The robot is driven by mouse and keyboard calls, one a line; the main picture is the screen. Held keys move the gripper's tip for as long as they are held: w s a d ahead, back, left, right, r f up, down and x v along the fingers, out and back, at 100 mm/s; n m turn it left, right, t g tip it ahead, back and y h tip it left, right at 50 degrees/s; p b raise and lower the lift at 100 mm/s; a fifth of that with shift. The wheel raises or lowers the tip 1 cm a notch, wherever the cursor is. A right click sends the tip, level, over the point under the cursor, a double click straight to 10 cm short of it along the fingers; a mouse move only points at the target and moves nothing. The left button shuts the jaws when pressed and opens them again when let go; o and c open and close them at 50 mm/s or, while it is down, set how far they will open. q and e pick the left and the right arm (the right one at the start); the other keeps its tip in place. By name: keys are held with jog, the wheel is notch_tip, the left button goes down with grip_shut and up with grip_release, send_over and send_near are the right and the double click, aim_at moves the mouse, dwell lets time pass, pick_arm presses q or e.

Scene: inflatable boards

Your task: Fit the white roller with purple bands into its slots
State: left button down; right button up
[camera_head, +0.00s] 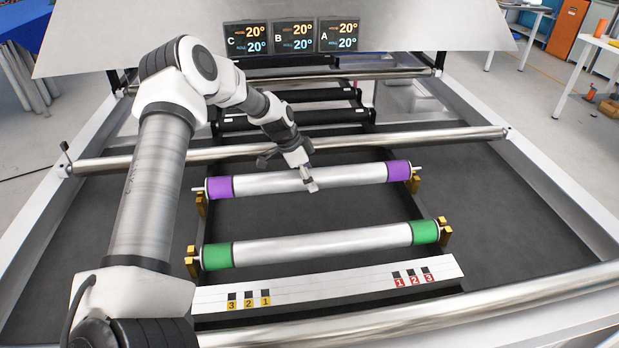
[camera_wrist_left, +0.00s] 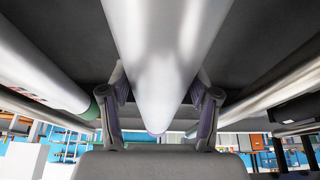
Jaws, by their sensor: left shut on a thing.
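The white roller with purple bands (camera_head: 352,175) lies crosswise in the head view, its purple ends at left and right. My left gripper (camera_head: 308,181) is shut on the roller near its middle; in the left wrist view the white roller (camera_wrist_left: 165,60) runs between the two fingers (camera_wrist_left: 162,118). Brass slot brackets show below its end pins, at the left (camera_head: 201,205) and right (camera_head: 414,185). The pins appear slightly above the brackets; the exact gap is unclear. My right gripper is not in view.
A white roller with green bands (camera_head: 320,245) sits in brass brackets nearer me. A numbered pale rail (camera_head: 330,285) lies in front of it. A long steel bar (camera_head: 440,140) crosses behind the purple-banded roller. Black rollers (camera_head: 290,117) and display screens (camera_head: 293,37) are farther back.

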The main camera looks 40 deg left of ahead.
pick_arm(q)
jog(key=shift+f+b, duration=1.85)
jog(key=shift+f, duration=0.05)
dwell(0.5)
jog(key=shift+c, duration=1.3)
grip_release()
jog(key=shift+o, duration=0.3)
jog(key=shift+r, duration=0.1)
jog(key=v, duration=1.2)
jog(key=shift+d, duration=0.1)
jog(key=shift+r, duration=0.1)
